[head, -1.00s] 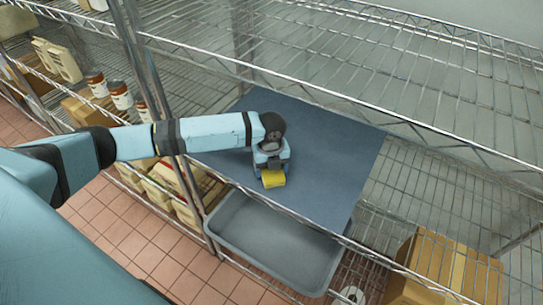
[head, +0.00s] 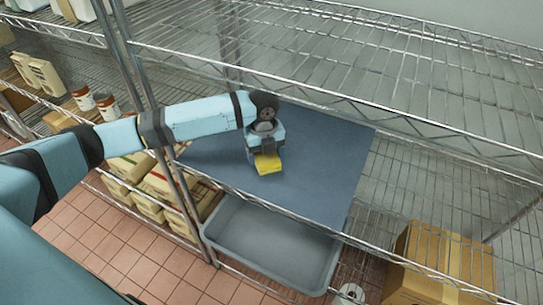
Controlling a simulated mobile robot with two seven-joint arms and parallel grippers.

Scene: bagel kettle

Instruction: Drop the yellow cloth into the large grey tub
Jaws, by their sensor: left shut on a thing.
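The yellow cloth (head: 268,164) shows just below my left gripper (head: 265,155), over the blue-grey mat on the shelf. My left gripper is shut on the cloth; its fingertips are mostly hidden by the hand and the cloth. I cannot tell whether the cloth touches the mat. The large grey tub (head: 322,272) stands lower, below the front edge of the mat, with its open top partly under the shelf. The part of the tub that I see is empty. My right gripper is not in view.
The blue-grey mat (head: 325,165) lies on a wire shelf with a raised metal front rail. Another wire shelf (head: 400,75) hangs above. A metal post (head: 150,90) stands left, behind my arm. Cardboard boxes (head: 440,260) are at the lower right, cartons (head: 130,165) at the left.

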